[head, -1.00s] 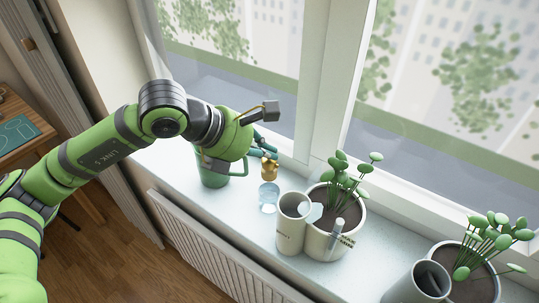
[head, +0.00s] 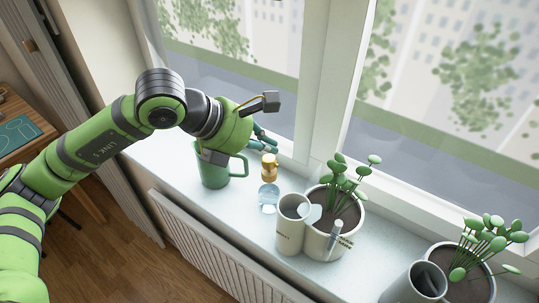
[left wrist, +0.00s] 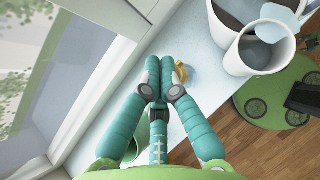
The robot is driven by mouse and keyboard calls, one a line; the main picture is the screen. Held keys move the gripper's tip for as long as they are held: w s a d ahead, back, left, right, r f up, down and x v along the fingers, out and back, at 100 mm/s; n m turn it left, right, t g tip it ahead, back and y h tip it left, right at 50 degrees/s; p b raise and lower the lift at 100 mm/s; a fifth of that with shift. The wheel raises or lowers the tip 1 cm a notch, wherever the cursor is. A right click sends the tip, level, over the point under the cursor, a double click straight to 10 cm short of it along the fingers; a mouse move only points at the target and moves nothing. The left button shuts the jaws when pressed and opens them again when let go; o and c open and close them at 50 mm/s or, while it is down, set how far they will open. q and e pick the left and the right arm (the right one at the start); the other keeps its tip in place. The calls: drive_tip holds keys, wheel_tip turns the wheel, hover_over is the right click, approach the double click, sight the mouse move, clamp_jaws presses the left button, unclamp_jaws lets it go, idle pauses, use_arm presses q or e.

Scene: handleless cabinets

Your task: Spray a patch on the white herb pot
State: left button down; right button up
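A white pot (head: 320,245) with a green herb stands on the windowsill right of centre. A second pale pot (head: 478,289) with a herb is at the lower right. A small clear bottle with bluish liquid (head: 268,198) and a gold top (head: 269,170) stands upright left of the first pot. My left gripper (head: 272,143) is above and behind the gold top, apart from it. Its teal fingers (left wrist: 153,72) come together with nothing visible between them in the left wrist view; the gold part (left wrist: 181,72) shows beside them. My right gripper is not in view.
A green mug (head: 214,172) stands left of the bottle, under my wrist. A white cylindrical container (head: 290,233) touches or nearly touches the first pot. Another grey-white container (head: 412,287) is at the lower right. The window frame (head: 320,100) rises behind the sill.

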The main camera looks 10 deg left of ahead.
sight(266, 161)
use_arm(q)
drive_tip(key=shift+r+p, duration=1.55)
drive_tip(key=shift+r, duration=1.4)
